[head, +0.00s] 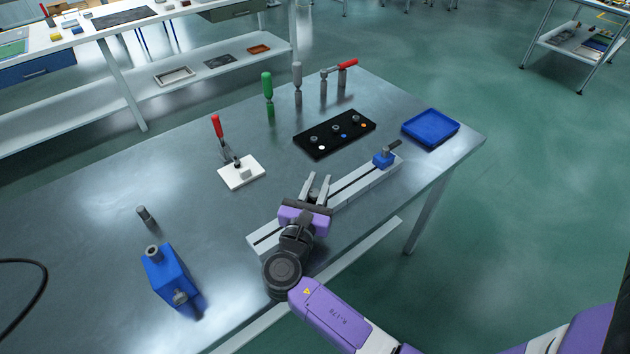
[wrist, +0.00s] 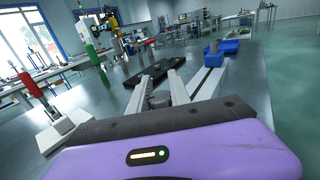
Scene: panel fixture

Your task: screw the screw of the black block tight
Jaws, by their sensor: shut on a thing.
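My gripper (head: 319,178) is over the middle of the pale rail (head: 355,182), its fingers close around a small dark grey piece. That piece (wrist: 160,99) shows between the fingers in the wrist view; it looks like a screw head, most of it hidden. My gripper also shows in the wrist view (wrist: 159,78). A black block under it cannot be made out; my gripper covers that part of the rail. A blue block (head: 383,160) with a grey screw on top sits near the rail's far right end.
A black plate (head: 318,147) with several knobs and coloured dots lies behind the rail. A blue tray (head: 430,128), a white plate with a red-handled clamp (head: 240,173) and a blue fixture (head: 172,280) stand around. Upright tools, including a green-handled one (head: 267,88), stand at the back.

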